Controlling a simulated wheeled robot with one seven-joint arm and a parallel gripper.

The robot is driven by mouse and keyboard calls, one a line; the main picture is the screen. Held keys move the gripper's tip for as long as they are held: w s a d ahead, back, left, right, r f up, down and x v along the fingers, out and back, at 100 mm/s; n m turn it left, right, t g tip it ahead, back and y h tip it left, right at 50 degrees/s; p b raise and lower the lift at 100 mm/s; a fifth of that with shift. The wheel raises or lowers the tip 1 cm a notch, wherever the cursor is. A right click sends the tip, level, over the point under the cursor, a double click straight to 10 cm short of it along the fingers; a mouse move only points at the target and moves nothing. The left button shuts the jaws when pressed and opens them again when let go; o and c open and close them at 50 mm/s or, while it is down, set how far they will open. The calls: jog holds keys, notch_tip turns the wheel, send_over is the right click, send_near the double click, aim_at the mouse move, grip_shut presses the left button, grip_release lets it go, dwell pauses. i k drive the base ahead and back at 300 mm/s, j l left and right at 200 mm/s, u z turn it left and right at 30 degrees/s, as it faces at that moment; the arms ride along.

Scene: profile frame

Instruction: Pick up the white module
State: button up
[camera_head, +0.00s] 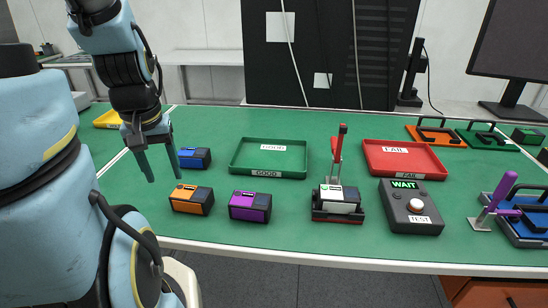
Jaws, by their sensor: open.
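The white module (337,197) is a small block with a white top label and dark parts. It sits in a red and black fixture (336,217) near the front middle of the table. A red-handled lever (338,147) stands upright just behind it. My gripper (164,178) is open and empty, pointing down at the left of the table. It is well to the left of the white module. The orange module (187,200), the purple module (247,205) and part of the blue module (197,157) lie between or near them.
A green GOOD tray (240,167) and a red FAIL tray (378,165) stand empty behind the fixture. A dark test box (405,222) showing WAIT is close on its right. A blue fixture with a purple lever (495,200) stands at the far right.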

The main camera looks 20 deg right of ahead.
aim_at(336, 200)
jog(key=k+l+u, duration=0.2)
jog(key=l, duration=0.25)
jog(key=k+l+u, duration=0.2)
jog(key=l, duration=0.25)
jog(key=k+l+u, duration=0.2)
jog(key=k+l, duration=0.1)
jog(key=l, duration=0.15)
